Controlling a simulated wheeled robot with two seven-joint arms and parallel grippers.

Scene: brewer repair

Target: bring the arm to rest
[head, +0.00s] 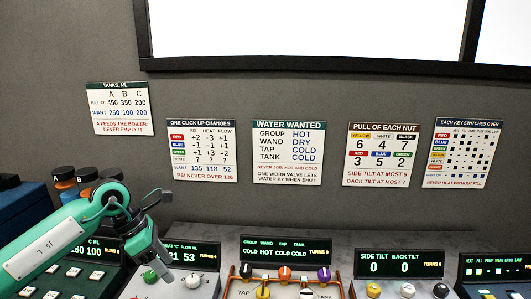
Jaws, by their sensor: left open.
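My left arm (50,240) is teal with a pale panel and comes in from the lower left. My left gripper (158,226) is at its end, open, with nothing seen between its fingers. It is above the panel with the heat and flow display (190,254), near a green knob (150,276). I cannot tell how high it is above that panel. My right gripper is not in view.
The counter holds display panels, including a water panel (286,250) with coloured knobs in an orange frame and a tilt panel (400,264). Dark-capped canisters (64,177) stand behind my arm. Charts, including a tanks chart (120,108), hang on the grey wall.

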